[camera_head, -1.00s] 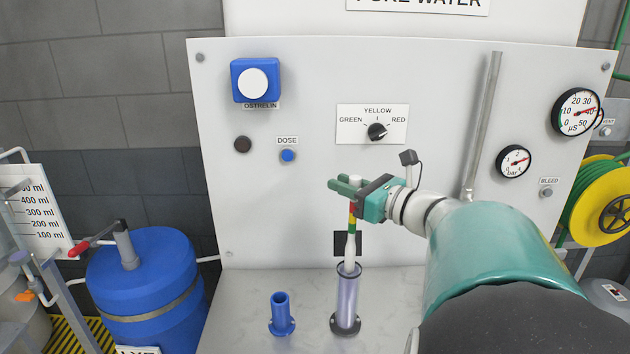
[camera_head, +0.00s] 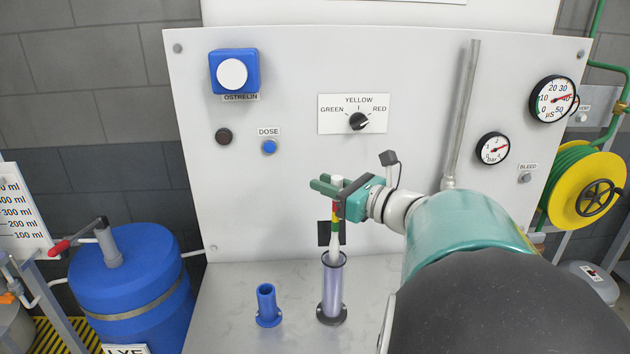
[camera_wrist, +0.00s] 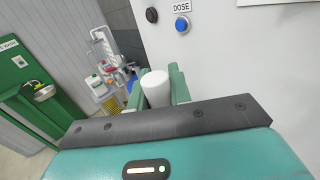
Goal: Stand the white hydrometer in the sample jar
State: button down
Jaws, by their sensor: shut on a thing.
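The white hydrometer (camera_head: 335,240) hangs upright, with a red, yellow and green band on its stem. My gripper (camera_head: 327,187) is shut on the top of its stem. The wrist view shows the hydrometer's white top (camera_wrist: 155,87) between my gripper's fingers (camera_wrist: 157,92). The sample jar (camera_head: 333,290) is a clear tube with a dark rim and dark base, standing on the pale bench. The hydrometer's lower end is at the jar's mouth and seems to dip just inside it; the exact depth is hard to tell.
A short blue holder (camera_head: 267,305) stands on the bench left of the jar. A white panel (camera_head: 290,190) with knobs, gauges and a grey pipe (camera_head: 461,120) rises behind. A blue lye drum (camera_head: 130,285) stands at the left, a yellow hose reel (camera_head: 588,190) at the right.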

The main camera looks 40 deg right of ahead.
jog(key=shift+f, duration=5.2)
jog(key=c, duration=1.2)
grip_release()
jog(key=shift+s, duration=0.1)
jog(key=v, duration=1.3)
jog(key=shift+s+d, duration=0.15)
jog(key=shift+s, duration=0.15)
